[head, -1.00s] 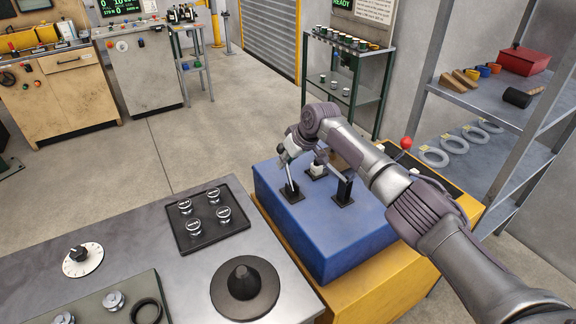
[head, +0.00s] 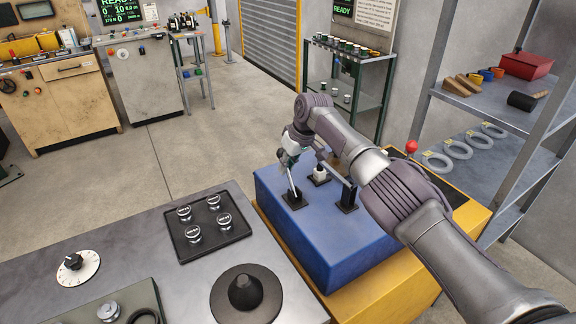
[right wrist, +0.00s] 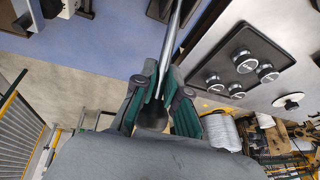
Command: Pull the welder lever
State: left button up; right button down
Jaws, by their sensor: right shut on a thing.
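My right gripper (head: 290,158) is over the left part of the blue machine top (head: 330,240). It is shut on a thin metal rod (head: 293,186) that rises from a black square base (head: 294,201). In the right wrist view the green-padded fingers (right wrist: 161,88) close around this rod (right wrist: 172,42). A lever with a red ball knob (head: 411,147) stands on the far right of the machine, behind my right arm and apart from the gripper. The pictures do not show which of the two is the welder lever. My left gripper is not in view.
A white-topped fitting (head: 320,173) and a dark post (head: 348,196) stand close to the gripper. In front lie a black tray with several round knobs (head: 224,221) and a black cone (head: 243,291). A grey shelf (head: 485,108) rises on the right.

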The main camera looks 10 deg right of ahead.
jog(key=c, duration=1.5)
grip_release()
jog(key=shift+w+a+r, duration=0.25)
jog(key=shift+w+r, duration=0.1)
jog(key=shift+r, duration=0.2)
jog(key=shift+o, duration=1.4)
jog(key=shift+w+a+f, duration=0.1)
jog(key=shift+w, duration=0.05)
jog(key=shift+o, duration=0.9)
jog(key=shift+w+a+f, duration=0.15)
jog(key=shift+w+f, duration=0.05)
jog(key=shift+f, duration=0.1)
jog(key=shift+s+d+r, duration=0.15)
jog(key=shift+s+d, duration=0.1)
jog(key=shift+s+d+r, duration=0.1)
jog(key=shift+r, duration=0.15)
jog(key=v, duration=1.1)
